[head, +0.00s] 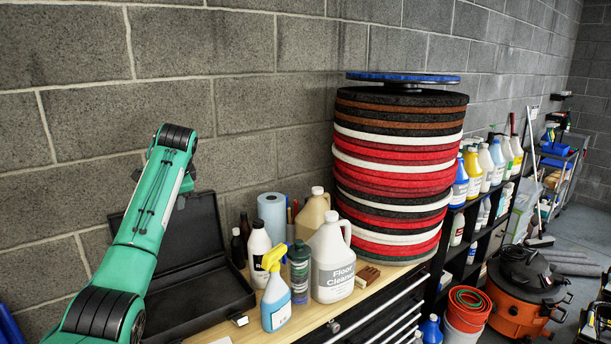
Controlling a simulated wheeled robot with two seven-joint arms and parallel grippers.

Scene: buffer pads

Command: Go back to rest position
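My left arm, green with black joints, rises from the lower left and bends at the top in front of the block wall. My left gripper is mostly hidden behind this arm; only small dark parts show beside the bend, and its fingers cannot be made out. My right gripper is not in view. A tall stack of round buffer pads (395,165), in red, white, black and brown layers, stands on the wooden bench top (375,292). A blue-rimmed disc (404,77) lies on top of the stack.
An open black case (190,275) lies behind my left arm. A floor cleaner jug (331,265), a spray bottle (275,300), other bottles and a blue paper roll (272,215) crowd the bench. Shelves of bottles, an orange vacuum (527,290) and red buckets (467,310) stand at the right.

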